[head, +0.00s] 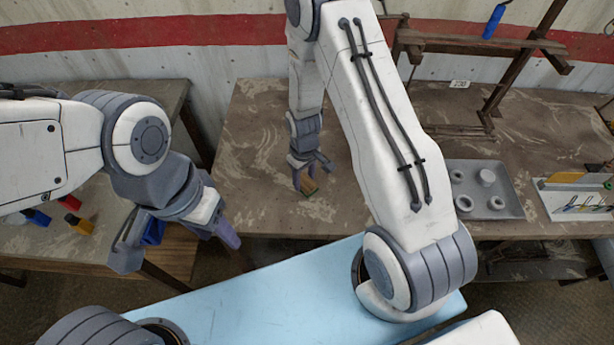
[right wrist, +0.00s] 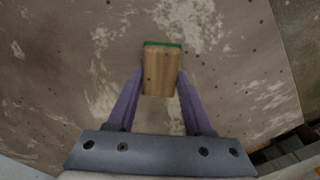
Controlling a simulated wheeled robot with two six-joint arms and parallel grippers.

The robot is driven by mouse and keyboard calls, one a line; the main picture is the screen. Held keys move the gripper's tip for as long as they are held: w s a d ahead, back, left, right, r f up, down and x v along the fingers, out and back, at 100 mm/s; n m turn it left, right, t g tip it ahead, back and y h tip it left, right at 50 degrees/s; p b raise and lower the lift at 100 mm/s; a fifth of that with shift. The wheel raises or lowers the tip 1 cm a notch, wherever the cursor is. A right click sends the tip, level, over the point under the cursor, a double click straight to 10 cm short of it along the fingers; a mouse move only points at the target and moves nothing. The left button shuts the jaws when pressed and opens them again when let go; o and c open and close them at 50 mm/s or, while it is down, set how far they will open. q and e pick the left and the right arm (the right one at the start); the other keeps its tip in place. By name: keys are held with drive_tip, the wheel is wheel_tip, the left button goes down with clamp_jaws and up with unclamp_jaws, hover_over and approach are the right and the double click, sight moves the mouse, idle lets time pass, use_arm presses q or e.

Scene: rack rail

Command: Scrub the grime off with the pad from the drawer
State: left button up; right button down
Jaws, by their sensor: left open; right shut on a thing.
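The pad is a wooden block with a green face (head: 309,187); it also shows in the right wrist view (right wrist: 161,70). My right gripper (head: 310,170) is shut on its wooden part, one finger on each side, over the middle table. The green edge points away from the gripper in the wrist view. I cannot tell whether the pad touches the tabletop. Pale, streaky patches mark the brown table (head: 255,125), also around the pad; I cannot tell which are grime. My left gripper (head: 178,250) is open and empty, in front of the left table.
A grey tray (head: 513,205) with several round parts and a white board (head: 555,205) with coloured items are on the table's right. A brown metal rack (head: 500,85) stands behind. Red, blue and yellow-tipped items (head: 78,223) are at the left table. Tabletop around the pad is clear.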

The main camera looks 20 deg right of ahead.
drive_tip(key=shift+a+f, duration=0.1)
drive_tip(key=shift+a, duration=0.3)
drive_tip(key=shift+w+a, duration=0.2)
drive_tip(key=shift+a, duration=0.1)
drive_tip(key=shift+w+a+r+p, duration=0.25)
drive_tip(key=shift+a+r+p, duration=0.15)
drive_tip(key=shift+a+r, duration=0.15)
wheel_tip(320, 180, up, 2)
drive_tip(key=shift+s+d+r+p, duration=0.1)
drive_tip(key=shift+p, duration=0.55)
drive_tip(key=shift+r+p, duration=0.3)
drive_tip(key=shift+r, duration=0.05)
drive_tip(key=shift+a+r, duration=0.2)
drive_tip(key=shift+r, duration=0.1)
drive_tip(key=shift+d+r+p, duration=0.1)
drive_tip(key=shift+r+p, duration=1.5)
drive_tip(key=shift+r, duration=0.15)
drive_tip(key=shift+d, duration=0.1)
